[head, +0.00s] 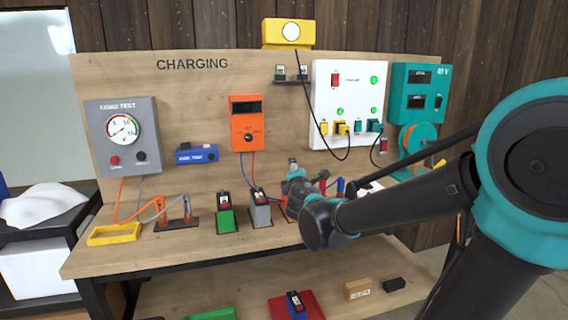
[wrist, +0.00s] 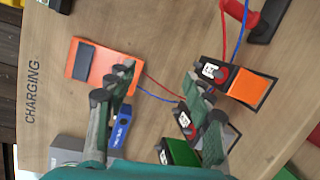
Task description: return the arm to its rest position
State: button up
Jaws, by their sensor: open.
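My arm reaches in from the right in the head view, bent over the bench (head: 150,250). My gripper (head: 292,172) is above the bench's right-middle part, in front of the upright board. In the wrist view my gripper (wrist: 163,88) is open, its two green-grey fingers spread apart. I see nothing held between them. An orange-topped battery (wrist: 251,87) sits close to the right finger in that view. A green battery (head: 226,215) and a grey battery (head: 261,210) stand left of my gripper in the head view. The right finger partly hides the grey one in the wrist view.
The board carries a grey tester (head: 124,135), an orange meter (head: 246,125), a white charger panel (head: 348,100) and a teal unit (head: 415,95). Cables hang from the panel near my arm. A yellow tray (head: 114,234) lies at the bench's left. A lower shelf holds loose items.

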jog(key=s+d+f+m+g+h, duration=0.2)
jog(key=s+d+f+m+g, duration=0.15)
jog(key=d+f+m, duration=0.35)
jog(key=s+d+f+m+g+h, duration=0.2)
jog(key=s+d+f+m, duration=0.3)
jog(key=d+f, duration=0.3)
jog(key=s+f+m+g+y, duration=0.1)
jog(key=s+f+m+g, duration=0.2)
jog(key=s+f, duration=0.3)
jog(key=s+f+m+g+y, duration=0.2)
jog(key=s+f+m+g, duration=0.2)
jog(key=s, duration=0.7)
notch_tip(320, 180, down, 3)
jog(key=shift+s+d+r+m, duration=0.15)
jog(key=shift+s+d+m, duration=0.2)
jog(key=shift+m, duration=0.55)
jog(key=shift+c, duration=0.2)
